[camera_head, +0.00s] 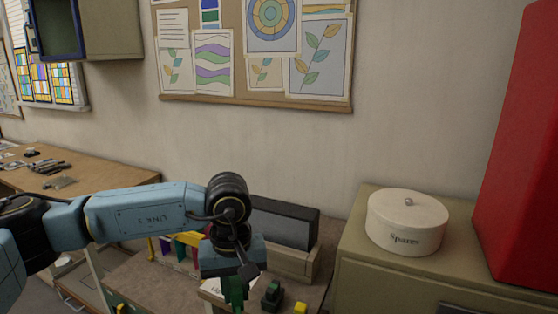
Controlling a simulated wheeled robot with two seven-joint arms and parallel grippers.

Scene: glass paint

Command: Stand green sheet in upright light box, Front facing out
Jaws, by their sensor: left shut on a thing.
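My left gripper (240,276) reaches in from the left and points down over the low table. It is shut on a dark green piece (235,293), which looks like the green sheet; the gripper hides much of it, and I cannot tell which face is its front. The upright light box (288,226), with a dark grey panel and a wooden ledge, stands behind and to the right of the gripper. My arm hides its left part. The held piece is in front of the box, apart from it. My right gripper is not in view.
A rack of coloured sheets (183,246) stands left of the gripper. A small dark green object (272,293) and a yellow block (300,308) lie just right of it. A cabinet with a white "Spares" tin (405,222) and a red object (525,170) stand at the right.

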